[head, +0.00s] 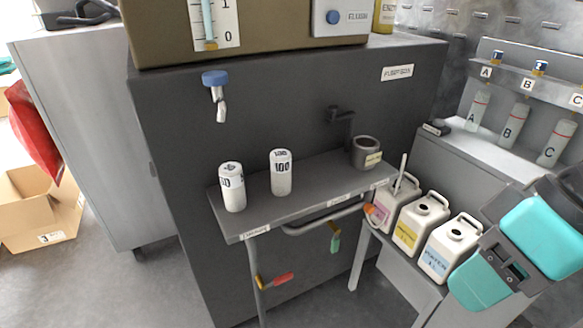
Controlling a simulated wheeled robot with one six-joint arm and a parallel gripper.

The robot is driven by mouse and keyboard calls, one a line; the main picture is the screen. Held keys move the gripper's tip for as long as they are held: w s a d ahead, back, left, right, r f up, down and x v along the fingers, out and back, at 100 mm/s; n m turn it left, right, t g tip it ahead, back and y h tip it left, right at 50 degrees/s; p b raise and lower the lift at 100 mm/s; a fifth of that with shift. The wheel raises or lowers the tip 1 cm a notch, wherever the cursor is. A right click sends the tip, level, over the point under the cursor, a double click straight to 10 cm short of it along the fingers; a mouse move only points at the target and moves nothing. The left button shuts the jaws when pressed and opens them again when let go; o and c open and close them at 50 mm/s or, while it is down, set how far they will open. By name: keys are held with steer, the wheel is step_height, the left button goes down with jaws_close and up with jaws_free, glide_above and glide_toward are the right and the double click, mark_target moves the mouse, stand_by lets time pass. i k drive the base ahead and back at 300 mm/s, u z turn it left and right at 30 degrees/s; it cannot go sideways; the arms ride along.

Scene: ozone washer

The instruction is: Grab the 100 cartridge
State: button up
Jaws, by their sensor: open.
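The 100 cartridge (281,175) is a white cylinder with a black "100" on its band. It stands upright on the grey shelf (310,193) in front of the dark washer cabinet. A similar white cartridge (232,190) with a partly readable label ending in 0 stands to its left, a small gap apart. My gripper (496,262), with turquoise and dark parts, is at the lower right of the head view. It is open and well to the right of the 100 cartridge, in front of the white jugs. No cartridge shows between its fingers.
A dark cup (366,153) sits at the shelf's right end below a spout (341,115). A blue-topped tap (215,83) hangs above the shelf. White jugs (407,228) stand on a lower bench. Bottles A, B and C (514,127) are at the right.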

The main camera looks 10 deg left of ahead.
mark_target(279, 159)
steer(key=z, duration=0.95)
steer(key=k, duration=0.35)
steer(key=u, duration=1.7)
